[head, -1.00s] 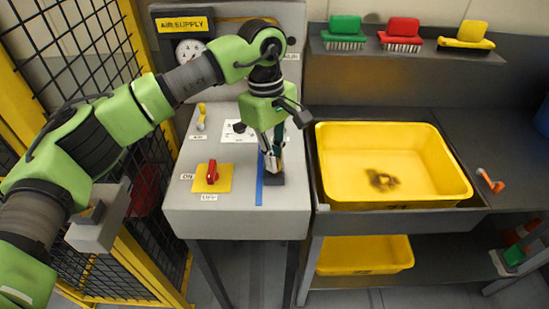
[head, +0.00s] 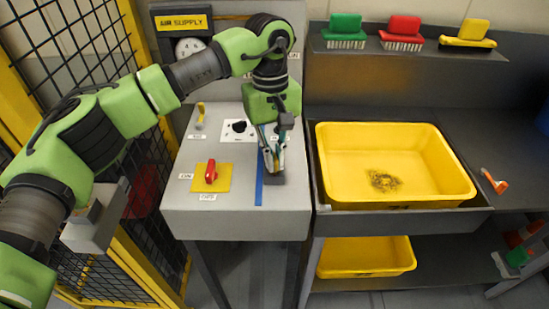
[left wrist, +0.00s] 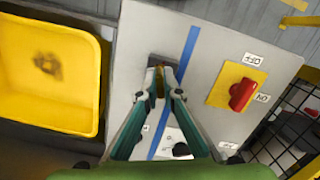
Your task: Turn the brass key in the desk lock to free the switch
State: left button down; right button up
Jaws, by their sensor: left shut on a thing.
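My left gripper (head: 272,165) points down over the grey desk, with its fingertips at the dark lock block (head: 274,179). The block also shows in the left wrist view (left wrist: 163,61), partly behind the fingertips. The left gripper is shut on the brass key (left wrist: 158,75); only a small brass-coloured bit shows between the tips, and the key's angle cannot be told. The red switch (head: 211,171) sits on a yellow plate to the left of the lock, between ON and OFF labels. It shows in the left wrist view too (left wrist: 241,94). My right gripper is not in view.
A blue strip (head: 259,183) runs between switch and lock. A black knob (head: 239,126) and a yellow lever (head: 200,112) stand further back. A yellow tray (head: 395,200) lies right of the desk. A yellow-framed mesh fence (head: 140,60) stands left.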

pick_arm(q)
jog(key=shift+m, duration=0.4)
jog(key=m, duration=0.3)
jog(key=c, duration=2.1)
grip_release()
jog(key=shift+c, duration=0.2)
